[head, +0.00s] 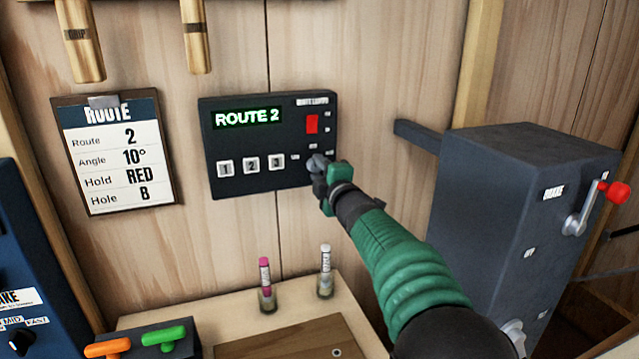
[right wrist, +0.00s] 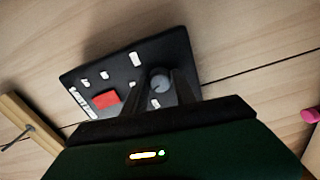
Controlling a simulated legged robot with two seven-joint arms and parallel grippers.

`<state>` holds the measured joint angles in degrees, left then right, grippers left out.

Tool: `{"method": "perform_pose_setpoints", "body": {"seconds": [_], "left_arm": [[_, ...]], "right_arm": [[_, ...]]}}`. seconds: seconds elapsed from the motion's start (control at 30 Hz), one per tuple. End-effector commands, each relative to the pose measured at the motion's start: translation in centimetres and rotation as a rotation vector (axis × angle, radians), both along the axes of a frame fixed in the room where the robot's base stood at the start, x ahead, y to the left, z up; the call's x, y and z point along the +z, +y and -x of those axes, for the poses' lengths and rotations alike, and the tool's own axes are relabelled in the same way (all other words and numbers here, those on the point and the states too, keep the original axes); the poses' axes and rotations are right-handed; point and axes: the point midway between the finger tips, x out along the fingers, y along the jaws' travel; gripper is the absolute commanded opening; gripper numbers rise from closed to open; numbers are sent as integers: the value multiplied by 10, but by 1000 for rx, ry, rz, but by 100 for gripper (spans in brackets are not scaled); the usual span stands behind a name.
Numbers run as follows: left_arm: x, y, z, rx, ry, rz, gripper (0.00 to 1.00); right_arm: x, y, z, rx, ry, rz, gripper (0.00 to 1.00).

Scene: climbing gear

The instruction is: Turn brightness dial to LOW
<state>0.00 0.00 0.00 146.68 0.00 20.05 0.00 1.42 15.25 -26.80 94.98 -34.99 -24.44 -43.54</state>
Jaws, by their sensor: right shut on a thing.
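A black control panel (head: 235,145) on the wooden wall shows "ROUTE 2" in green, with a red switch (head: 312,124) at its right. The brightness dial (right wrist: 159,76) is a small round grey knob at the panel's lower right, seen between my fingers in the right wrist view. My right gripper (head: 319,166) is shut on this dial and covers most of it in the head view. The small labels around the dial are too blurred to read, so its setting cannot be told. My left gripper is not in view.
Three white numbered buttons (head: 251,163) sit left of the dial. A route card (head: 117,160) hangs further left. A dark box with a red-knobbed lever (head: 617,192) stands at the right. Two small marker-like tubes (head: 325,268) stand on the shelf below.

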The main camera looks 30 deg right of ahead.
Motion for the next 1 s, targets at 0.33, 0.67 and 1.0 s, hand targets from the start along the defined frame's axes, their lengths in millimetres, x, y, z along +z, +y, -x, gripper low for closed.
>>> {"method": "perform_pose_setpoints", "body": {"seconds": [0.33, 0.67, 1.0], "left_arm": [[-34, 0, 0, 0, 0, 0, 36], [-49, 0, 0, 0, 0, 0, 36], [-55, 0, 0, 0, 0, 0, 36]], "right_arm": [[-6, 1, -1, 2, 79, 313, 0], [-5, 2, -1, 3, 135, 535, 0], [-4, 2, -1, 3, 160, 632, 0]]}}
